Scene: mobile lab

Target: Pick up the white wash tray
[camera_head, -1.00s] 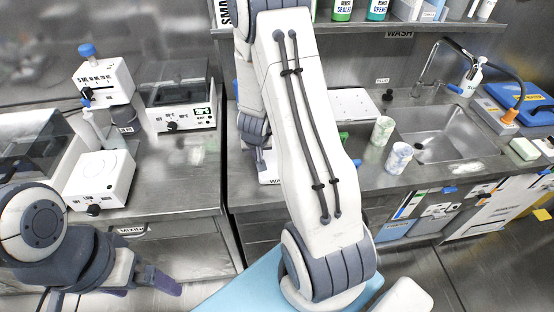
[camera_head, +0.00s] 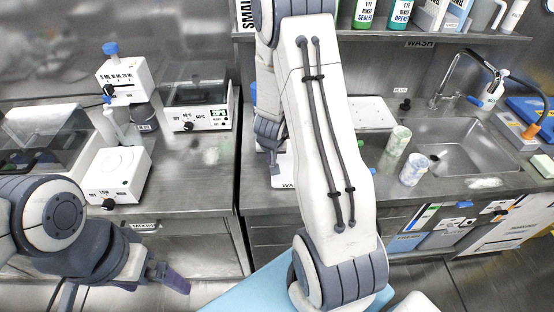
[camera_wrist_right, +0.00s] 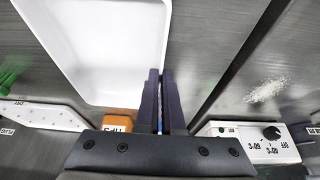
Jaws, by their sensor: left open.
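The white wash tray (camera_wrist_right: 105,45) fills the upper left of the right wrist view. In the head view only a small part of it (camera_head: 284,172), with a partly hidden label, shows at the counter's front, behind my right arm. My right gripper (camera_wrist_right: 161,75) is at the tray's side rim, its two dark fingers close together with the rim running between them. It looks shut on that rim; the contact itself is hidden. My left gripper (camera_head: 168,276) is open and empty, low in front of the left bench, far from the tray.
A gap separates the left bench, with a white device (camera_head: 118,174) and a heater box (camera_head: 197,118), from the right counter. Two patterned cups (camera_head: 414,169) stand near the sink (camera_head: 460,140). An orange block (camera_wrist_right: 121,122) lies close to the tray. A shelf overhangs the counter.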

